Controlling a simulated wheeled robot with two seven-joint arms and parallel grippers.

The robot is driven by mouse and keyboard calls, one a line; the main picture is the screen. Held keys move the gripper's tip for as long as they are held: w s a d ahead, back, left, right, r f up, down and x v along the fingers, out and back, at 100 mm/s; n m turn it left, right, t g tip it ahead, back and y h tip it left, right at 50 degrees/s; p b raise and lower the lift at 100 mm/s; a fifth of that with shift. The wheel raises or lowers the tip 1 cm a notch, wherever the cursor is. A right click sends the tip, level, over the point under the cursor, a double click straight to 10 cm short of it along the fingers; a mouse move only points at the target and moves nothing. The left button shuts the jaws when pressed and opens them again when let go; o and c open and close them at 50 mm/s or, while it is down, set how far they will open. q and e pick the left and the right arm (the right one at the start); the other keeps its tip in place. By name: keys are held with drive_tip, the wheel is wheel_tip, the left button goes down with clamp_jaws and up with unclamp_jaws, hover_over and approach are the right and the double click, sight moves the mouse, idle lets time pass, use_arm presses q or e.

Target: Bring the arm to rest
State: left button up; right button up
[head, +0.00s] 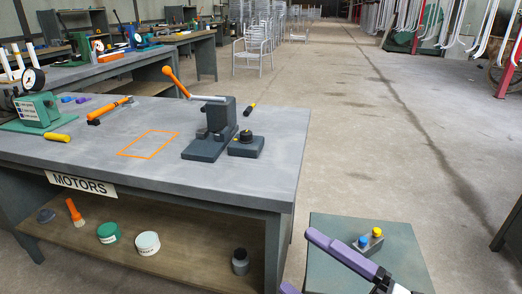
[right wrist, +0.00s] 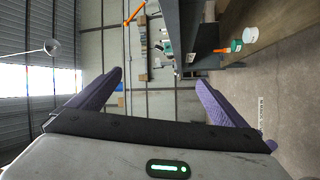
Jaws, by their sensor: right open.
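My right gripper (head: 299,260) is at the bottom right of the head view, with its purple fingers pointing left toward the workbench. One finger shows almost whole, and only the tip of the other shows at the bottom edge. In the right wrist view the gripper (right wrist: 160,80) is open, with a wide empty gap between its fingers. It appears clear of the workbench (head: 255,180), in front of a small green-topped table (head: 325,228). My left gripper is not in view.
The table bears a grey block (head: 372,246) with a blue and a yellow knob, close beyond my right gripper. The workbench carries an orange-handled press (head: 208,140), a dial gauge stand (head: 40,108) and hand tools. Its lower shelf holds tubs. The floor behind is open.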

drive_tip(key=s+d+f+m+t+h, duration=0.1)
drive_tip(key=d+f+m+h, duration=0.2)
drive_tip(key=f+m+h, duration=0.35)
drive_tip(key=s+d+f+m+t+h, duration=0.15)
drive_tip(key=d+f+m+h, duration=0.25)
drive_tip(key=f+m, duration=0.6)
drive_tip(key=s+f+m+g+h, duration=0.1)
drive_tip(key=s+f+m+g, duration=0.4)
drive_tip(key=s+f+m, duration=0.3)
use_arm(q)
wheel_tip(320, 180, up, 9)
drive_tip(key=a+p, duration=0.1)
drive_tip(key=p, duration=1.5)
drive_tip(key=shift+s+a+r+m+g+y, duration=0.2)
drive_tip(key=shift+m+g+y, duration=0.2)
use_arm(e)
wheel_tip(320, 180, up, 10)
drive_tip(key=s+n+g+h, duration=0.1)
drive_tip(key=s, duration=0.1)
drive_tip(key=shift+d, duration=0.2)
drive_tip(key=shift+n, duration=0.25)
